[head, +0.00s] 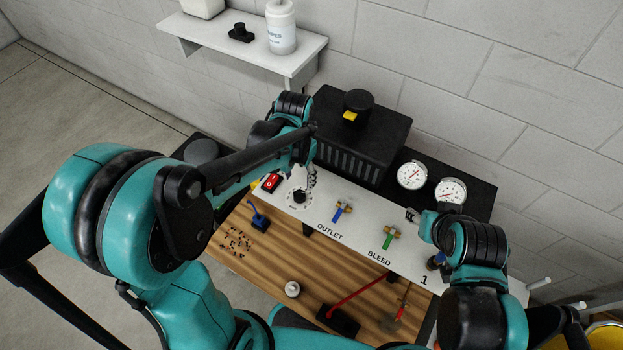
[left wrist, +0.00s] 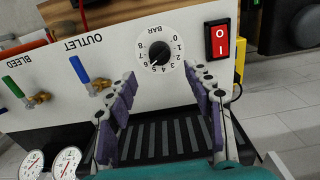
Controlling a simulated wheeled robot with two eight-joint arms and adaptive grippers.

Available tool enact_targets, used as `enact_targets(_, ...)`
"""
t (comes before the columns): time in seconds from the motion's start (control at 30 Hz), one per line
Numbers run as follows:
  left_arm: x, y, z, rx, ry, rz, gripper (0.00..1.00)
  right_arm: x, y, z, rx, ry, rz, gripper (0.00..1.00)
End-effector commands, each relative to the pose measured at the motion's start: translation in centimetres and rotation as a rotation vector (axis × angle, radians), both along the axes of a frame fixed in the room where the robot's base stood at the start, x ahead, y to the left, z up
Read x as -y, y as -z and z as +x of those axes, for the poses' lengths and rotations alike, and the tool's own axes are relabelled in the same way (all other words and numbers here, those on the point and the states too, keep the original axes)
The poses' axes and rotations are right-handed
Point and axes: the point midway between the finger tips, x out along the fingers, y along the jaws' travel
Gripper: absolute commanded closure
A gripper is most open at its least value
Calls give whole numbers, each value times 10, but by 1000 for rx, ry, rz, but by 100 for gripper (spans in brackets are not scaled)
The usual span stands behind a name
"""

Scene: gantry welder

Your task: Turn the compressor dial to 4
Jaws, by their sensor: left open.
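The compressor dial is a black round knob (left wrist: 159,53) on a white numbered scale marked BAR, on the sloped white panel (left wrist: 120,70). In the left wrist view it is upside down; its white mark points to the lower left, around 5 or 6, too small to read exactly. The dial also shows in the head view (head: 299,197). My left gripper (left wrist: 161,80) is open and empty, its two purple-padded fingers apart below the dial in the left wrist view, not touching it. In the head view my left gripper (head: 311,182) is partly hidden by its arm.
A red power switch (left wrist: 218,39) sits beside the dial. Blue outlet (head: 342,211) and green bleed (head: 390,237) valves, and two gauges (head: 412,175) (head: 450,190), are along the panel. A black ribbed housing (head: 362,135) stands behind. My right arm is over the panel's right end.

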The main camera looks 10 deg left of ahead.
Motion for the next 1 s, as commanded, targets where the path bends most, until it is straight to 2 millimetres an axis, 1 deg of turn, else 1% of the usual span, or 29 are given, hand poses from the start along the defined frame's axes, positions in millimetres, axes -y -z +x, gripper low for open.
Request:
enact_targets(0.17, 0, 22, 0, -5, 2, 1, 48, 0, 9, 0, 0, 0, 0, 57)
enact_targets(0.3, 0, 47, 0, -4, 2, 0, 48, 0, 19, 0, 0, 0, 0, 57)
enact_targets(0.4, 0, 62, 0, -3, 2, 0, 48, 0, 24, 0, 0, 0, 0, 57)
enact_targets(0.5, 0, 72, 0, -3, 2, 0, 48, 0, 27, 0, 0, 0, 0, 57)
enact_targets(0.63, 0, 78, 0, -3, 2, 0, 48, 0, 29, 0, 0, 0, 0, 57)
enact_targets(0.87, 0, 78, 0, -3, 1, 0, 48, 0, 28, 0, 0, 0, 0, 57)
enact_targets(0.9, 0, 78, 0, -3, 1, 0, 53, 0, 28, 0, 0, 0, 0, 57)
enact_targets(0.97, 0, 78, 0, -3, 1, 0, 69, 0, 28, 0, 0, 0, 0, 57)
enact_targets(1.0, 0, 78, 0, -3, 1, 0, 79, 0, 28, 0, 0, 0, 0, 57)
